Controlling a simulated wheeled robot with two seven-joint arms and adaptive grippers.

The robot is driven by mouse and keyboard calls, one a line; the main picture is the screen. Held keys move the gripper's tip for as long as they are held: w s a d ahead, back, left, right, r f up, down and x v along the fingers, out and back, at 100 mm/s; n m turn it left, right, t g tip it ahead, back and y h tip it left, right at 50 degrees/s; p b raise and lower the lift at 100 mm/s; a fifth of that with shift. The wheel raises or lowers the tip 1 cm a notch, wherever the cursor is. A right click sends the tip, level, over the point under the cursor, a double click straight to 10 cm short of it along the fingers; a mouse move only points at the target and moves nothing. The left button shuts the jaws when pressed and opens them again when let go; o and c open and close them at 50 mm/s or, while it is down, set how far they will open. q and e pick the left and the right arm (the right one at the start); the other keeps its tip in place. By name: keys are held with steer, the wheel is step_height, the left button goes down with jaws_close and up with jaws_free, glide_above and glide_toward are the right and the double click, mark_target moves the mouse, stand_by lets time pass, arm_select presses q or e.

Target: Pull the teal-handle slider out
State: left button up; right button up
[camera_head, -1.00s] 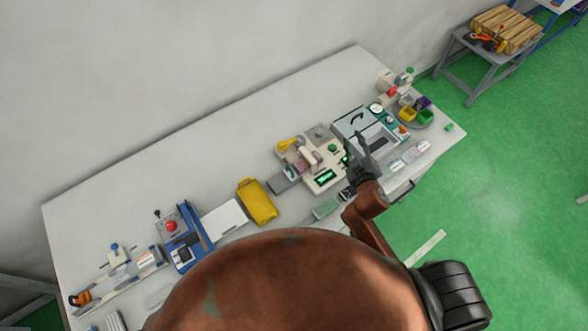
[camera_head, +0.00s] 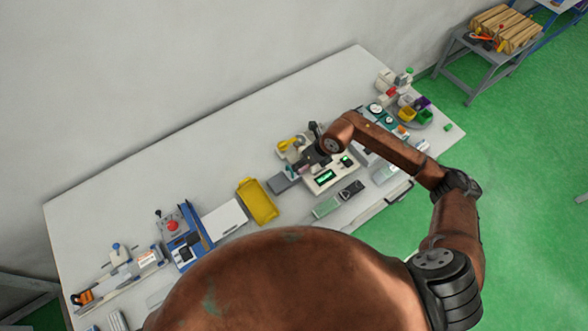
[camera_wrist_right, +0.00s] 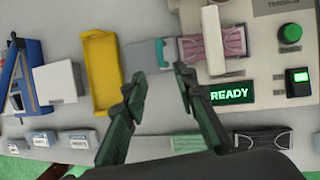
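The teal handle (camera_wrist_right: 162,53) stands at the right end of a grey slider plate (camera_wrist_right: 138,56) in the right wrist view. The slider also shows in the head view as a grey piece (camera_head: 283,183) at the left of a cream machine (camera_head: 328,180). My right gripper (camera_wrist_right: 159,78) is open and empty. In the wrist view its fingertips appear just below the handle, one to each side, and no contact shows. My left gripper is not in view.
Pink pleated masks (camera_wrist_right: 200,47) lie just right of the handle. The machine has a green READY display (camera_wrist_right: 230,94) and a green button (camera_wrist_right: 290,33). A yellow tray (camera_wrist_right: 101,75) stands left of the slider. A white board (camera_wrist_right: 55,83) lies farther left.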

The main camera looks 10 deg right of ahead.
mark_target(292, 171)
steer(key=p+x, duration=0.1)
steer(key=x, duration=0.6)
steer(key=shift+f, duration=0.35)
steer(key=shift+c, duration=0.3)
jaws_close()
